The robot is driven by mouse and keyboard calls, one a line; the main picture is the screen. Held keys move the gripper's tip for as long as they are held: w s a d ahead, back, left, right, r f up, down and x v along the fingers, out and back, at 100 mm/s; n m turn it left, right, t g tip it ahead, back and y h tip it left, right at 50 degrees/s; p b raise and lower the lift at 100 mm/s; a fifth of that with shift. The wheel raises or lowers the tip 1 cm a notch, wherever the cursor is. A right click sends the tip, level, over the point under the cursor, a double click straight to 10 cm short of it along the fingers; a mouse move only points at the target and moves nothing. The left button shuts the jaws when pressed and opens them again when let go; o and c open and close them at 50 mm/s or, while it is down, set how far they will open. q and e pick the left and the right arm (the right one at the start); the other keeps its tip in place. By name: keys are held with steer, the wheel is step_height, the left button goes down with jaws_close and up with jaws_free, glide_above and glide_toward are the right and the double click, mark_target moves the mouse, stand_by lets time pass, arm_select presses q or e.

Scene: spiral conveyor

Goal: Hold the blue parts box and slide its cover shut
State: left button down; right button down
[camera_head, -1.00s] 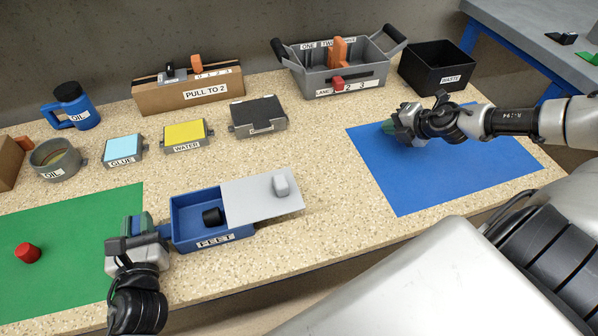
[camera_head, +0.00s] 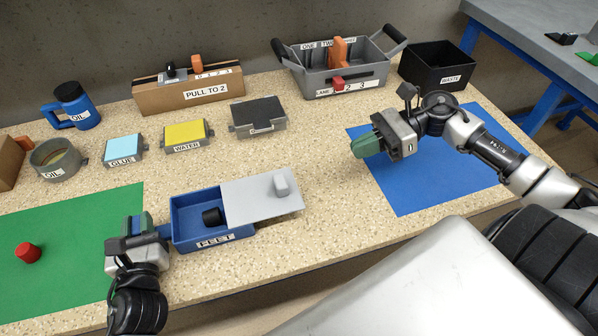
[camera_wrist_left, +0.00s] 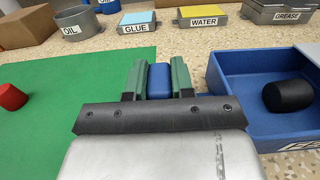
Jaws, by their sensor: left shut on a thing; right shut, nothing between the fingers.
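The blue parts box (camera_head: 184,234), labelled FEET, stands on the speckled table with its left half open. A black cylinder (camera_head: 212,216) lies inside; it also shows in the left wrist view (camera_wrist_left: 289,95). The pale grey cover (camera_head: 245,199) lies over the right half and sticks out past the box's right end. A light knob (camera_head: 281,185) stands on the cover. My left gripper (camera_head: 146,226) is shut on the blue tab (camera_wrist_left: 160,82) at the box's left end. My right gripper (camera_head: 365,145) is shut and empty above the blue mat, right of and apart from the cover.
A green mat (camera_head: 80,255) with a red cylinder (camera_head: 27,253) lies at left. A blue mat (camera_head: 410,190) lies at right. GLUE (camera_head: 123,149), WATER (camera_head: 186,136) and grey (camera_head: 258,117) containers stand behind the box. The table between cover and blue mat is clear.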

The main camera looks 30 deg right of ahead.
steer(key=n, duration=0.1)
glide_toward(253, 197)
steer(key=shift+w+d+r+g, duration=0.1)
steer(key=shift+d+r+g, duration=0.1)
steer(key=shift+d+g, duration=0.15)
steer(key=shift+w+a, duration=0.1)
steer(key=shift+a, duration=0.3)
steer(key=a, duration=0.3)
steer(key=w+a, duration=0.1)
steer(key=a, duration=0.2)
steer(key=w+a, duration=0.1)
steer(key=a, duration=0.3)
steer(key=shift+w+a, duration=0.1)
steer(key=shift+w, duration=0.1)
steer(key=shift+s+d, duration=0.15)
steer(key=shift+d, duration=0.35)
steer(key=f+v, duration=0.1)
steer(key=v, duration=1.2)
steer(key=shift+d+f, duration=0.1)
